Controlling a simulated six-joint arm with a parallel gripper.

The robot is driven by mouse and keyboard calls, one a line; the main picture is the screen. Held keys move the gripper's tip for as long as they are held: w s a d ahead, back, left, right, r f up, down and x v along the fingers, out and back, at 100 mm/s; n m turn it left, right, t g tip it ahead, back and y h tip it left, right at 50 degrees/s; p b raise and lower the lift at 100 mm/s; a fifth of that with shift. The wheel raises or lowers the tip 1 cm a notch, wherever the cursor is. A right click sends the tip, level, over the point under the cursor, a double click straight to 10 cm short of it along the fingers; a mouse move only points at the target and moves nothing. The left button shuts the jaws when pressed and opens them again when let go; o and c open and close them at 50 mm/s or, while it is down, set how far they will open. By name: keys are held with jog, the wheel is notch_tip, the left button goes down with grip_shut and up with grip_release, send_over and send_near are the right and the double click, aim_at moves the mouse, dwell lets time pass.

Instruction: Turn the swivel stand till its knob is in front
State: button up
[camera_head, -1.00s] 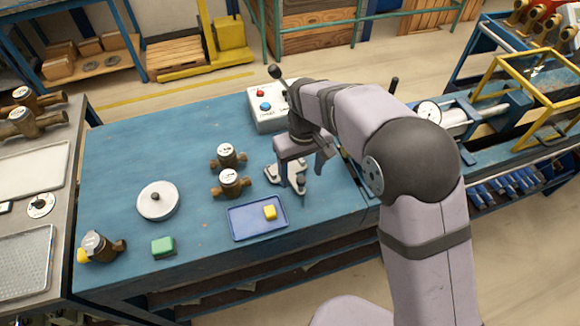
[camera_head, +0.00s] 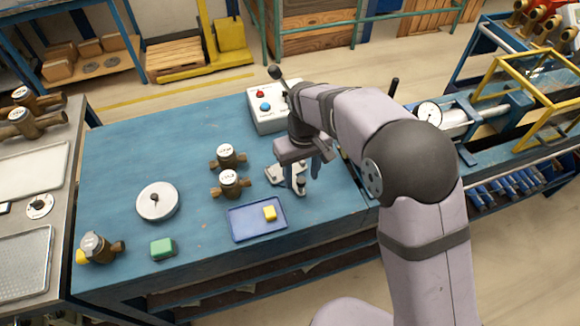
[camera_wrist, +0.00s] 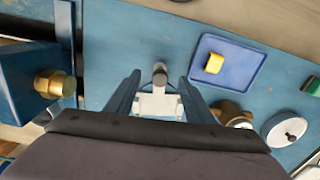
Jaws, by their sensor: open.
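The swivel stand (camera_head: 280,175) is a low pale-grey piece on the blue bench, partly hidden under my gripper (camera_head: 303,172). Its dark upright knob (camera_head: 301,180) is on the side toward the bench's front edge. In the wrist view the stand's white body (camera_wrist: 158,102) and grey knob (camera_wrist: 160,72) lie between the two fingers of my gripper (camera_wrist: 158,88). The fingers are apart, one on each side, with visible gaps; I cannot tell whether either touches the stand.
A blue tray (camera_head: 240,231) with a yellow block (camera_head: 270,213) lies front-left of the stand. Two brass meters (camera_head: 229,183) stand to its left. A control box (camera_head: 262,120) is behind. A round grey disc (camera_head: 158,212) and a green block (camera_head: 163,248) are farther left.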

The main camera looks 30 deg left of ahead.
jog(key=shift+s+a+p, duration=0.6)
jog(key=shift+s+p, duration=0.1)
jog(key=shift+p, duration=0.1)
dwell(0.8)
jog(key=o, duration=0.5)
jog(key=shift+c, duration=0.2)
jog(key=shift+r, duration=0.15)
jog(key=shift+r+p, duration=2.2)
jog(key=shift+r, duration=0.45)
jog(key=b, duration=0.2)
jog(key=w+d+f+b, duration=0.1)
jog(key=b, duration=0.1)
jog(key=shift+w+d+f+b, duration=0.1)
jog(key=shift+w+f+b, duration=0.05)
jog(key=shift+f+b, duration=0.5)
jog(key=shift+f, duration=0.5)
jog(key=shift+f+b, duration=0.6)
jog(key=shift+f, duration=0.55)
